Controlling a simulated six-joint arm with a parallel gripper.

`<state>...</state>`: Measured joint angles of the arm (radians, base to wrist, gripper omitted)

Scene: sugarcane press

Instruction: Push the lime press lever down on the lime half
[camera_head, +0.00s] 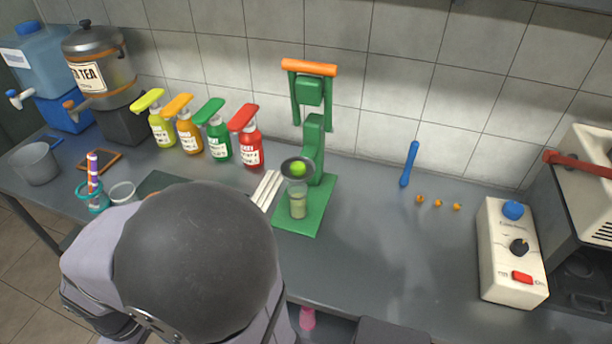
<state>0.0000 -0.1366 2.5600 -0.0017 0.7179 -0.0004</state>
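The green lime press (314,140) stands on the counter near the back wall. Its lever (309,92) is raised, with the orange handle bar (309,67) at the top, well above the cup. A bright green lime half (298,168) sits in the dark round press cup (285,167). A clear glass (298,200) with pale contents stands on the green base (313,215) under the cup. A large grey part of my arm fills the lower left foreground. My gripper cannot be made out in this view, and nothing is seen touching the lever.
Several pump bottles, the nearest one red (251,152), stand left of the press. White sticks (266,190) lie close to its base. A blue rod (409,164) and small orange pieces (438,203) are to the right, before a control box (508,250).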

